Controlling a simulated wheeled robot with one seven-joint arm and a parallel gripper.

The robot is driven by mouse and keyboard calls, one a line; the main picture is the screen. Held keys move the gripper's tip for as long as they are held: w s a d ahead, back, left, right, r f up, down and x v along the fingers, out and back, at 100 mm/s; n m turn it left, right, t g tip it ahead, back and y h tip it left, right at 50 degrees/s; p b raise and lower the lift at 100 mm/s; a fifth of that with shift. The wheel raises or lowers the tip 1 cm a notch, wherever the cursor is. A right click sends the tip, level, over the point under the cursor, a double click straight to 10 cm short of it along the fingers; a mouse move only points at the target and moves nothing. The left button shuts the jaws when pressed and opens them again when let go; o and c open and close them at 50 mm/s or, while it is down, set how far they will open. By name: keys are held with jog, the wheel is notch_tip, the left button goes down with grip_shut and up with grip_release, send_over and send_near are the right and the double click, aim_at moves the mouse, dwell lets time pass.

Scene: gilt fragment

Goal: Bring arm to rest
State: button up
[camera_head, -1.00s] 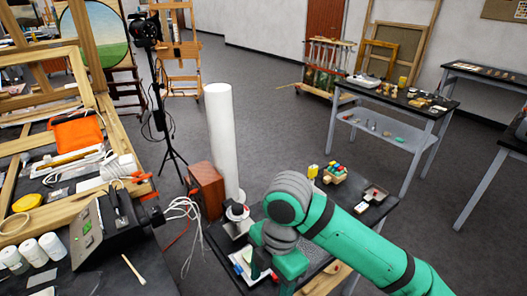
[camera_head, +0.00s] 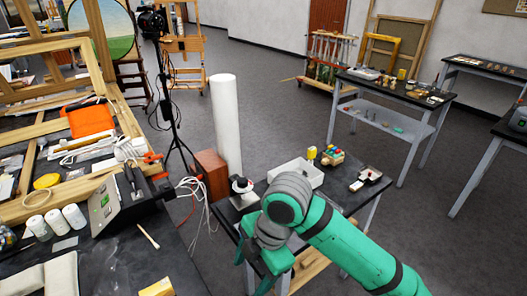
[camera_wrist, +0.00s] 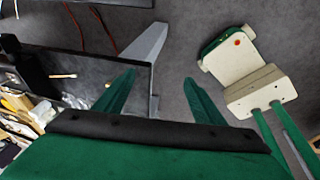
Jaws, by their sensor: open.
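My green arm reaches in from the lower right of the head view, with its grey wrist joint in front of a small black table (camera_head: 345,196). My gripper (camera_head: 256,284) points down at the bottom of that view, at the near left side of the small table. In the wrist view my gripper (camera_wrist: 160,88) has its two green fingers spread well apart, with nothing between them. Grey floor shows beyond the fingertips. A dark table edge with a grey leg (camera_wrist: 148,45) lies close by the left finger. The arm hides part of the small table.
A white tray (camera_head: 297,172), coloured blocks (camera_head: 333,155) and a small box (camera_head: 370,178) stand on the small table. The cluttered workbench (camera_head: 130,255) is at left. Open floor lies beyond.

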jog(key=w+a+r+m+t+y, duration=0.35)
jog(key=a+m+t+y, duration=0.2)
jog(key=a, duration=0.45)
jog(key=w+a+r+m+t+y, duration=0.35)
jog(key=w+a+m+y, duration=0.2)
jog(key=a, duration=0.35)
jog(key=s+d+f+m+t+h, duration=0.4)
jog(key=s+d+f+m+h, duration=0.2)
jog(key=f+m, duration=0.3)
jog(key=s+d+f+m+t+h, duration=0.45)
jog(key=d+f+m, duration=0.2)
jog(key=f, duration=0.45)
jog(key=s+d+f+n+g+h, duration=0.1)
jog(key=s+d, duration=0.3)
jog(key=s, duration=0.8)
jog(key=s+d+f+g+h, duration=0.1)
jog(key=s+d, duration=0.4)
jog(key=s, duration=0.6)
notch_tip(320, 180, down, 2)
jog(key=shift+s+d+f+n+h, duration=0.1)
jog(key=shift+s+d+n+h, duration=0.25)
jog(key=shift+h, duration=0.5)
